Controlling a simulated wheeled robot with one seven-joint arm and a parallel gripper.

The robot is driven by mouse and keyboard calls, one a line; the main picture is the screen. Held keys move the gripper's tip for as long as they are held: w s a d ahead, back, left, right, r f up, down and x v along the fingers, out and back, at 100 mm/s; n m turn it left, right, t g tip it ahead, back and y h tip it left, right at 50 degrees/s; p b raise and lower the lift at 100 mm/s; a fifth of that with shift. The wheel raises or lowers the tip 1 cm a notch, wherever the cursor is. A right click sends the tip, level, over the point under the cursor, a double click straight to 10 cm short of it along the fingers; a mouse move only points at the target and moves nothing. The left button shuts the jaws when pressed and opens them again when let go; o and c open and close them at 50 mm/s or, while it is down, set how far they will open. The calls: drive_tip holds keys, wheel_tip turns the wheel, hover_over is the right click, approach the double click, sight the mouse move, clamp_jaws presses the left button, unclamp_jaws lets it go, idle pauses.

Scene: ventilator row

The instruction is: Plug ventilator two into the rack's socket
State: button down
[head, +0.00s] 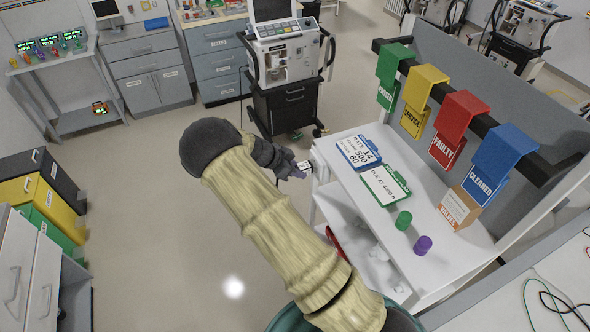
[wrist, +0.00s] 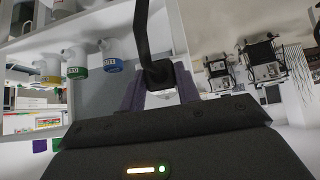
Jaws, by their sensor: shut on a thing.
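My gripper (head: 292,168) is shut on a dark plug (wrist: 158,74) with a thick black cable. In the wrist view the plug sits between the two purple-grey fingers, and its cable runs up out of the picture. In the head view, a small black-and-white piece (head: 306,166) shows at the fingertips, in the air left of the white shelf unit. A ventilator (head: 287,55) on a dark wheeled cart stands beyond my gripper. More ventilators (head: 525,25) stand at the top right; I cannot read which is number two. I cannot make out the rack's socket in either view.
Drawers line the left and back. The floor (head: 150,200) left of my arm is clear.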

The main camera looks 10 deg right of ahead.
drive_tip(key=shift+w+d+r, duration=0.1)
drive_tip(key=shift+d, duration=0.55)
idle(1.0)
drive_tip(key=c, duration=0.9)
unclamp_jaws()
drive_tip(key=shift+d, duration=0.15)
drive_tip(key=shift+a, duration=0.25)
drive_tip(key=shift+b, duration=0.3)
drive_tip(key=shift+a+r, duration=0.15)
drive_tip(key=shift+a, duration=0.1)
drive_tip(key=b+v, duration=0.6)
drive_tip(key=v, duration=1)
drive_tip(key=shift+a+r+b, duration=0.15)
drive_tip(key=shift+r+b, duration=0.1)
drive_tip(key=shift+b, duration=0.05)
